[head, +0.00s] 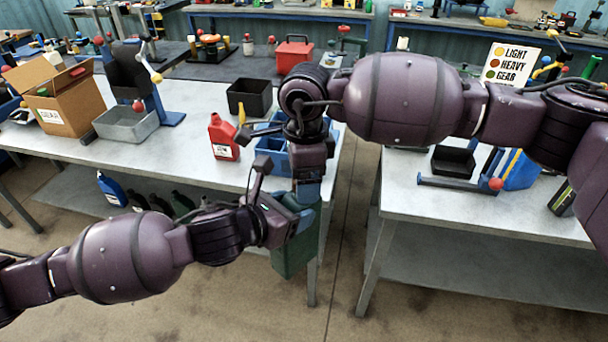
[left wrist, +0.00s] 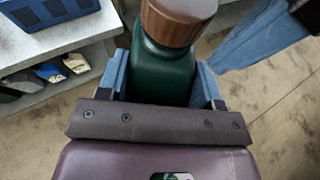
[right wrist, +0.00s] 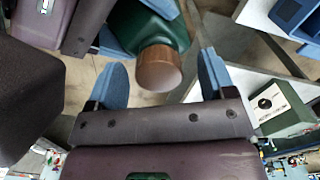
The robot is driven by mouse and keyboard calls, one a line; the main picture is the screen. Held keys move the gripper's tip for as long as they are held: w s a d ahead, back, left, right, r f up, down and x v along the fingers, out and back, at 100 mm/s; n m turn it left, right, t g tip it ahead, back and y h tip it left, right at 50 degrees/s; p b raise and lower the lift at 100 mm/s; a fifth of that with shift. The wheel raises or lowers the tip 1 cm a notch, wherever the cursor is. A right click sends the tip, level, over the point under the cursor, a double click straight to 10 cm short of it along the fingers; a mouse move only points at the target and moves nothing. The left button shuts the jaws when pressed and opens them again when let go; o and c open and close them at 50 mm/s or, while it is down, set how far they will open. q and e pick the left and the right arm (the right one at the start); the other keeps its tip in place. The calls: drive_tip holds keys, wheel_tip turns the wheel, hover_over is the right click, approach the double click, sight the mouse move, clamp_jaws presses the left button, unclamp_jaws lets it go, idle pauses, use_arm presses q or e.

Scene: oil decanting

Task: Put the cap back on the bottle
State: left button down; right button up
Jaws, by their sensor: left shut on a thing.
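The green bottle (head: 292,258) hangs in the gap between the two tables in the head view. My left gripper (head: 287,210) is shut on it, with a blue finger on either side of the bottle (left wrist: 163,75) in the left wrist view. The brown cap (left wrist: 178,20) sits at the bottle's neck; its seating cannot be judged. My right gripper (head: 309,192) is above the bottle. In the right wrist view its blue fingers stand apart on either side of the cap (right wrist: 158,68), with visible gaps. The arms hide the bottle's top in the head view.
On the left table are a red jug (head: 223,137), a blue crate (head: 268,147), a black bin (head: 249,97) and a grey tray (head: 125,124). The right table (head: 440,210) holds a black tray (head: 453,161). Open floor lies between the tables.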

wheel_tip(320, 180, up, 12)
idle(0.7)
drive_tip(key=shift+f, duration=0.1)
idle(0.5)
